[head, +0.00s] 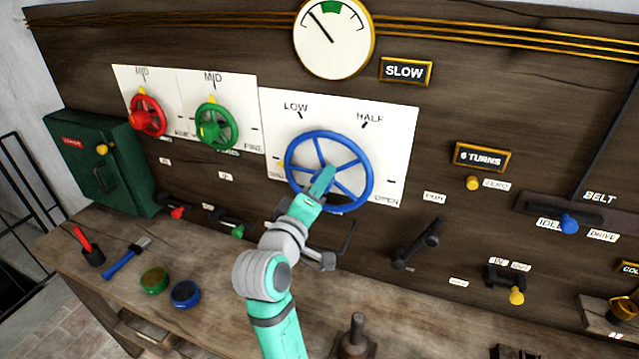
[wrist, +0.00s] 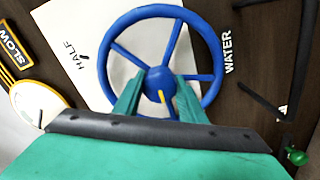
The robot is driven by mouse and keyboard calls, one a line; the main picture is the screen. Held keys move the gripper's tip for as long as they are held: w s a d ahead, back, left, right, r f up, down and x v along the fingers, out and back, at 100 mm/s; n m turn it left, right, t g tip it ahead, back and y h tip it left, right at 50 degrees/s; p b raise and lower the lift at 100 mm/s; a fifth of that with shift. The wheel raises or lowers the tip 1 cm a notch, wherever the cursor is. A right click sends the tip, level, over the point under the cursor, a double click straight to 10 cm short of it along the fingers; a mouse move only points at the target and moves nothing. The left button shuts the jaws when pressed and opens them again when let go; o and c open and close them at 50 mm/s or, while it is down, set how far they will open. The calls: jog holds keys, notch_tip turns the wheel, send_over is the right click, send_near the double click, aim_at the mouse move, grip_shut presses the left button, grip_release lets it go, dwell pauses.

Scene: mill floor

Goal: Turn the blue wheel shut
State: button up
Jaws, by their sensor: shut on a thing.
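The blue wheel (head: 369,181) is mounted on a white plate (head: 398,140) on the wooden wall in the head view. The plate reads LOW, HALF and OPEN, with a label at lower left too small to read. My gripper (head: 322,180) reaches the wheel's middle from below. In the wrist view, the blue wheel (wrist: 158,80) fills the upper middle, and the fingers of my gripper (wrist: 157,97) sit on either side of its hub area. The exact contact is partly hidden by the fingers.
A red wheel (head: 149,117) and a green wheel (head: 217,128) are at left. Above is a round gauge (head: 334,38), its needle pointing upper left of the green band. A SLOW sign (head: 405,71) is beside it. A black lever (head: 418,243) is at lower right. Tools lie on the bench.

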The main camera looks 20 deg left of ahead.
jog(key=shift+a, duration=0.25)
jog(key=o, duration=1.1)
jog(key=shift+c, duration=0.2)
jog(key=shift+d, duration=0.25)
jog(key=shift+s+a, duration=0.1)
jog(key=shift+s, duration=0.4)
jog(key=s, duration=1)
jog(key=shift+w+f, duration=0.1)
jog(key=shift+w, duration=0.05)
